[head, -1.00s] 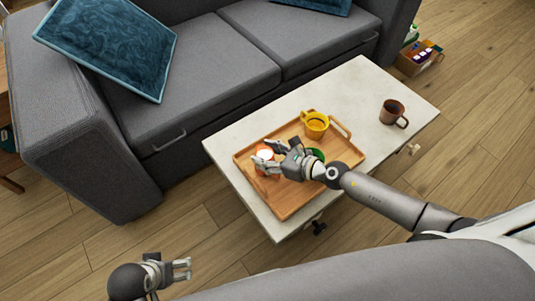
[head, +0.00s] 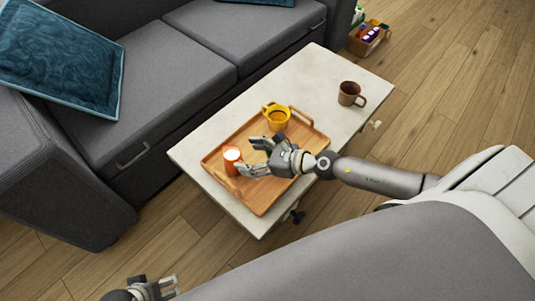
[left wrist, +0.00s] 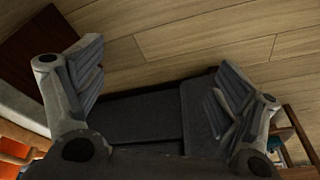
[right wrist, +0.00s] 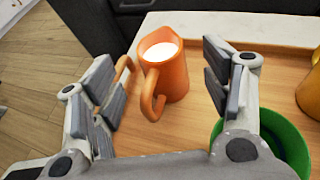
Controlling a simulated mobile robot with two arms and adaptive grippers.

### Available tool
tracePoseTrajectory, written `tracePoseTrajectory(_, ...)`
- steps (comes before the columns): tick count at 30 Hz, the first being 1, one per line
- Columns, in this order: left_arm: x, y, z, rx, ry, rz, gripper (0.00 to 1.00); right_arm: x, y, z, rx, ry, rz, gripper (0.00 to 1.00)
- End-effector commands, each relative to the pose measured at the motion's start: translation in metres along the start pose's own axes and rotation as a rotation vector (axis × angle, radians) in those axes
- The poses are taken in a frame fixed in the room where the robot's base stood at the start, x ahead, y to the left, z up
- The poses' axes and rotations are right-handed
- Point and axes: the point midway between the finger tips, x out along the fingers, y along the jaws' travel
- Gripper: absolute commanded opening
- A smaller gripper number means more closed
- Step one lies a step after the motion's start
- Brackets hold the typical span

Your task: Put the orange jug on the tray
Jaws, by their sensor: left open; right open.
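The orange jug (head: 232,162) stands upright at the left end of the wooden tray (head: 262,197), next to the tray's handle. In the right wrist view the jug (right wrist: 172,75) has a pale filling and its handle faces my gripper. My right gripper (head: 247,157) is open over the tray, with its fingertips near the jug. Gaps show between the jug and both fingers. My left gripper (head: 158,284) is open and empty, low over the floor at the bottom left; its wrist view shows empty fingers (left wrist: 165,75).
A yellow mug (head: 277,118) stands on the tray's far side. A green bowl (right wrist: 285,138) sits under my right gripper's side. A brown mug (head: 349,93) stands on the white table (head: 318,78). A grey sofa (head: 160,80) runs behind the table.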

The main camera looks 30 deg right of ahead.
Motion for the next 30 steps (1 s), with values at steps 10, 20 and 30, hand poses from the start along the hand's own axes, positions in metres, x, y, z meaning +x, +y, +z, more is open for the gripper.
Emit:
tracePoseTrajectory(10,-0.056,-0.002,-0.011,-0.003,0.045,-0.005,0.88,-0.048,0.000,-0.003,0.002,0.001,0.000,0.71)
tracePoseTrajectory(20,-0.076,-0.003,-0.011,-0.005,0.053,-0.007,0.88,-0.059,0.000,0.006,0.045,-0.025,-0.018,0.71)
tracePoseTrajectory(30,-0.077,-0.003,-0.011,-0.005,0.053,-0.007,0.88,-0.077,-0.045,0.063,1.073,-0.462,-0.393,0.71)
